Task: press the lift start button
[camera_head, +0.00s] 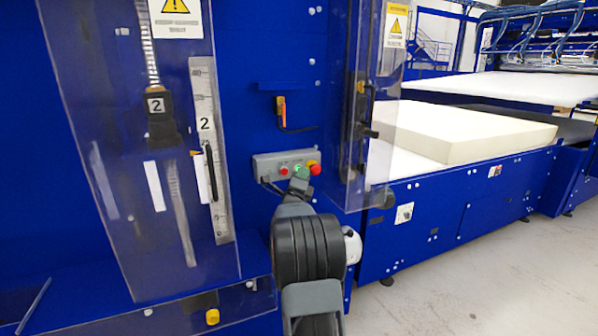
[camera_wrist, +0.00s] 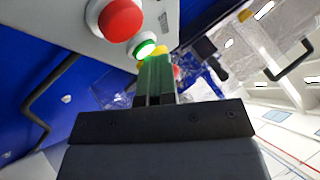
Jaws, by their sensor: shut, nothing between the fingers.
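The grey control box (camera_head: 262,166) is on the blue machine front in the head view. It carries a small red button (camera_head: 283,170) and a red mushroom button (camera_head: 314,168) on the right. In the wrist view a green lit button (camera_wrist: 146,48) sits close beside a larger-looking red button (camera_wrist: 120,20). My gripper (camera_head: 301,174) is shut and empty, its green fingers (camera_wrist: 154,72) pointing at the green button. The fingertips overlap the button's lower edge; I cannot tell whether they touch. In the head view my gripper hides the green button.
A clear guard panel (camera_head: 370,130) stands just right of the box, and another (camera_head: 90,120) is at the left. An orange-handled switch (camera_head: 281,108) is above the box. A foam block (camera_head: 450,132) lies on the conveyor to the right. Open floor (camera_head: 450,280) is at lower right.

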